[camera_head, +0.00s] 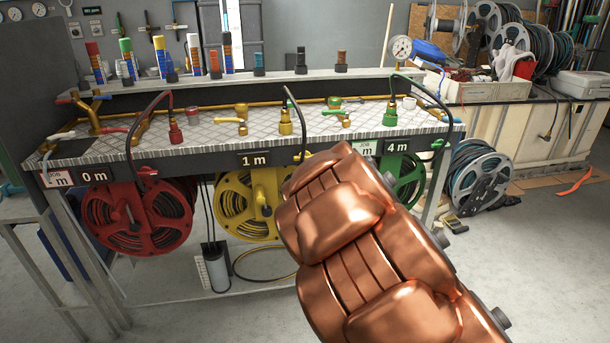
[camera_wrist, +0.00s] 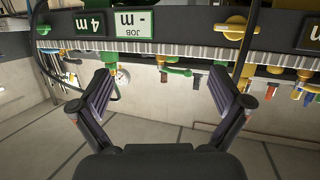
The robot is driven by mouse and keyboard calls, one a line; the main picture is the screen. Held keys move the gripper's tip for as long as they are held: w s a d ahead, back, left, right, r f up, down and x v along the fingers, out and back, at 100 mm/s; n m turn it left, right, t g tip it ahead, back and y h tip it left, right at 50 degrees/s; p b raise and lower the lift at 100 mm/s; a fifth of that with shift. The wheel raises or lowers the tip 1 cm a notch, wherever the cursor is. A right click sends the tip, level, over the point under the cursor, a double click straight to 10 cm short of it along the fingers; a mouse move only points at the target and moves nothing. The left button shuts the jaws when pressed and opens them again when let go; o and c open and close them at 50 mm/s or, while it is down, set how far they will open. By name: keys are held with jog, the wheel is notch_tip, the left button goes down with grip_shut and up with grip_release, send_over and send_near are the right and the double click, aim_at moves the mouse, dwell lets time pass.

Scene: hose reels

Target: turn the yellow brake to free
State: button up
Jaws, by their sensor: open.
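The yellow brake (camera_wrist: 236,28) is a knob with a short bar on the front rail of the bench. In the wrist view, which is upside down, its bar lies roughly along the rail. In the head view the yellow brake (camera_head: 303,155) shows just right of the "1 m" sign (camera_head: 253,160), close above my copper arm. The yellow hose reel (camera_head: 232,203) hangs below it, partly hidden by my arm. My gripper (camera_wrist: 160,88) is open and empty, its fingers apart from the brake, which lies up and right of them in the wrist view. My arm hides the gripper in the head view.
A red reel (camera_head: 135,225) and a green reel (camera_head: 408,178) hang on either side, with a red brake (camera_head: 147,173) and a green brake (camera_head: 440,144). A black hose (camera_head: 297,110) arches down near the yellow brake. Valves and fittings stand on the bench top (camera_head: 215,128).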

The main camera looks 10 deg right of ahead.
aim_at(305, 157)
jog(key=w+a+f+n+t+y+b, duration=0.3)
jog(key=w+a+f+t+y+b, duration=0.15)
jog(key=w+a, duration=0.4)
jog(key=shift+g, duration=0.25)
jog(key=w, duration=0.6)
jog(key=shift+w+a+f, duration=0.1)
jog(key=shift+w+f, duration=0.1)
jog(key=shift+w, duration=0.2)
jog(key=c, duration=1.1)
